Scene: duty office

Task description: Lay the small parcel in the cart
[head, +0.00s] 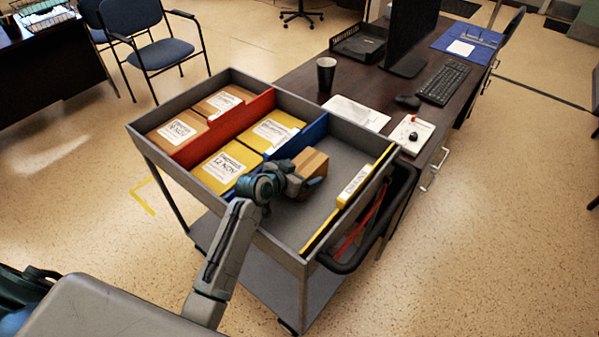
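The small parcel (314,164) is a brown cardboard box with a lighter tape strip. It is at the cart's right-hand compartment, beside the blue divider (304,134). My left gripper (299,182) reaches over the cart's near wall and is at the parcel's near left side, seemingly shut on it. The gripper hides part of the parcel, and I cannot tell whether its underside touches the cart floor. The cart (278,241) is grey, with a red divider (224,128) too. My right gripper is not in view.
Brown parcels (177,130) fill the left compartment and yellow ones (227,163) the middle. A yellow labelled panel (352,188) stands at the cart's right end, by the black handle (376,245). Bare cart floor lies around the small parcel. A desk (300,78) with a cup (326,75) adjoins behind.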

